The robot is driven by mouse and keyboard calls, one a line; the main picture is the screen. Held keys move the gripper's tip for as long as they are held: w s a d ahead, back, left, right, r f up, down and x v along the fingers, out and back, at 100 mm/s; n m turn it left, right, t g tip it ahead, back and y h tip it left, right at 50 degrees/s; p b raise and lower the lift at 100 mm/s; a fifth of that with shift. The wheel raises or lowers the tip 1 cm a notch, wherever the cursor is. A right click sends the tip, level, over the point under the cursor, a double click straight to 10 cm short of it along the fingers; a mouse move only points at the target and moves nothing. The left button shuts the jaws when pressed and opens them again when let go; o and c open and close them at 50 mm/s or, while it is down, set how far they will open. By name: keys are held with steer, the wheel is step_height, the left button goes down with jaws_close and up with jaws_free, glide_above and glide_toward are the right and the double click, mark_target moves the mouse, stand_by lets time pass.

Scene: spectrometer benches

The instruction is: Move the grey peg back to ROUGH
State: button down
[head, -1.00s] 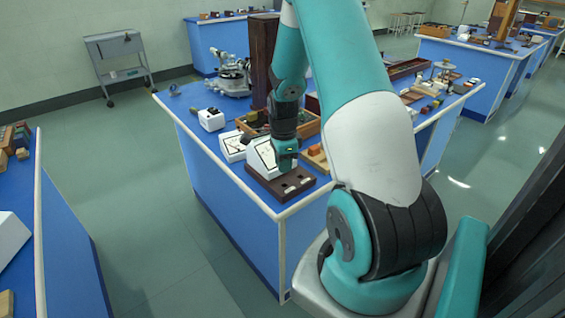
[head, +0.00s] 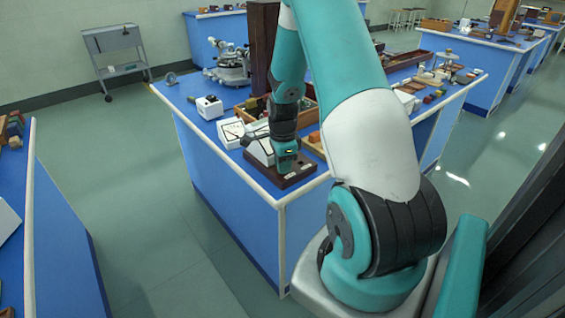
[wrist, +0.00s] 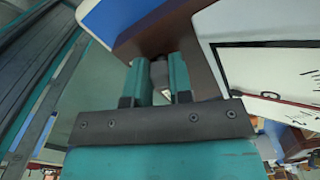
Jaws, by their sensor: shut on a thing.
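My gripper (head: 287,163) is low over the dark brown block (head: 297,180), close to its top, near the front corner of the blue bench. The block has small pale labels on its top, too small to read, so I cannot tell which is ROUGH. In the wrist view my gripper (wrist: 160,65) has its two teal fingers close together on a small grey thing between them, the grey peg (wrist: 159,76). Most of the peg is hidden by the fingers. The brown block (wrist: 150,35) lies just beyond the fingertips; I cannot tell whether the peg touches it.
A white sloped meter box (head: 258,150) stands right behind the block, close beside my gripper; its face (wrist: 265,65) fills the wrist view's right side. A second white meter (head: 230,132) and a wooden tray (head: 307,110) stand farther back. The bench edge is near in front.

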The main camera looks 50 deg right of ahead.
steer(key=shift+f, duration=0.1)
steer(key=c, duration=0.9)
jaws_free()
steer(key=shift+c, duration=0.2)
step_height(320, 180, up, 17)
steer(key=shift+r, duration=0.2)
steer(key=shift+a, duration=0.1)
